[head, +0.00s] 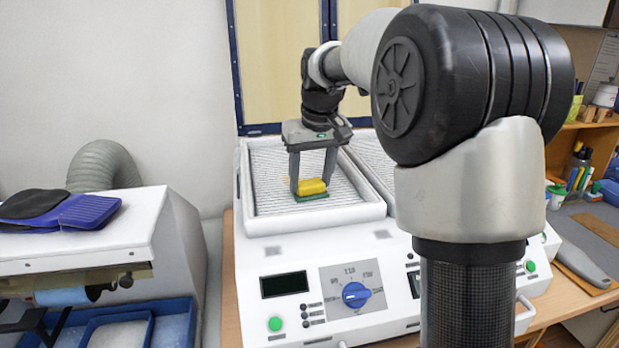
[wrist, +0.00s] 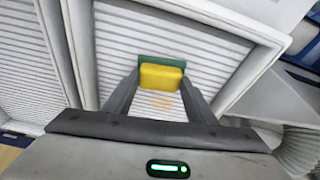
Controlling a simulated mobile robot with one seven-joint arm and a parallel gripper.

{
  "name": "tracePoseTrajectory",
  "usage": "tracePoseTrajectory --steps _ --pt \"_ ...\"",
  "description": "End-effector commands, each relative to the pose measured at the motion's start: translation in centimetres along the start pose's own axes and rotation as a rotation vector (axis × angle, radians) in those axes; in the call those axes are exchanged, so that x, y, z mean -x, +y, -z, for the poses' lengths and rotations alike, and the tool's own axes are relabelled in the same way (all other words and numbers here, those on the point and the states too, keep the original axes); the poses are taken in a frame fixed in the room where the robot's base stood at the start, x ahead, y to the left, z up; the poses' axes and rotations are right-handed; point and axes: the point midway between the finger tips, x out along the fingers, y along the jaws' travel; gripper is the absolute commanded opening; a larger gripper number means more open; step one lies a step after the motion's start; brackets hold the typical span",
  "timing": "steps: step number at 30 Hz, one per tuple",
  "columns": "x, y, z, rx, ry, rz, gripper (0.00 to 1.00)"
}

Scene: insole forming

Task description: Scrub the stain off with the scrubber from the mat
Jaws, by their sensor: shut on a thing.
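The scrubber (head: 312,186) is a yellow sponge block with a green layer underneath. It is between the fingers of my gripper (head: 311,188), which is shut on it, low over the ribbed white bed (head: 268,170) of the left tray. Whether the green layer touches the bed is hard to tell. In the wrist view the scrubber (wrist: 161,78) sits between the fingertips, its green edge on the far side. A faint tan stain (wrist: 162,103) shows on the ribbed bed just nearer than the scrubber. In the head view the stain is not clear.
The tray's raised white rim (head: 318,219) surrounds the bed, with a second ribbed tray (head: 372,155) to its right. A control panel with a blue knob (head: 356,294) is in front. Blue and black insoles (head: 75,212) lie on the left machine. A desk with pens stands at right.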

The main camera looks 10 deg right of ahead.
Motion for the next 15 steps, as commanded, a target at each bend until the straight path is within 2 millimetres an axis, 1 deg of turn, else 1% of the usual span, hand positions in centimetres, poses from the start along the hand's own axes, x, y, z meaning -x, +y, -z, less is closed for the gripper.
tracePoseTrajectory --steps 3,8,12,15 --pt "0.0 -0.1 -1.1 -0.001 -0.001 0.000 0.25" --pt "0.4 -0.3 -2.3 0.000 -0.001 0.001 0.25" --pt "0.5 -0.3 -2.4 0.000 -0.002 0.001 0.25" --pt "0.5 -0.3 -2.2 0.000 -0.003 0.001 0.25"
